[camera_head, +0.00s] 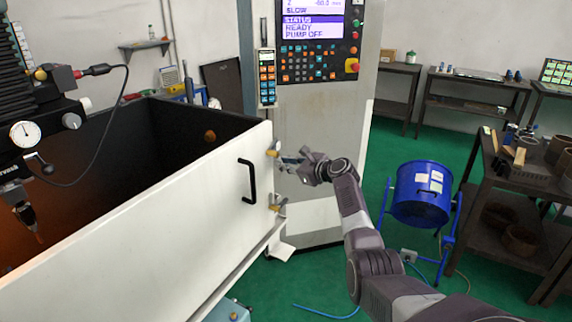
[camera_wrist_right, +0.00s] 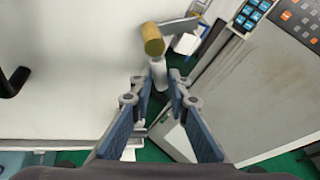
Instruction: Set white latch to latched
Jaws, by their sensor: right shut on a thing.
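The latch (camera_head: 273,149) sits at the upper right edge of the white door panel, with a brass-coloured round end. In the right wrist view, the brass end (camera_wrist_right: 152,39) stands above a pale cylindrical part (camera_wrist_right: 158,73) of the latch. My right gripper (camera_head: 284,161) reaches in from the right to this latch. In the right wrist view, its fingers (camera_wrist_right: 158,82) close in on the pale part and grip it. The tips partly hide the grip. My left gripper is not in view.
The white panel (camera_head: 190,190) has a black handle (camera_head: 249,181) left of the latch. A second brass-ended fitting (camera_head: 280,205) sits lower on the panel edge. The control cabinet (camera_head: 320,130) stands close behind my gripper. A blue drum (camera_head: 420,194) stands on the right.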

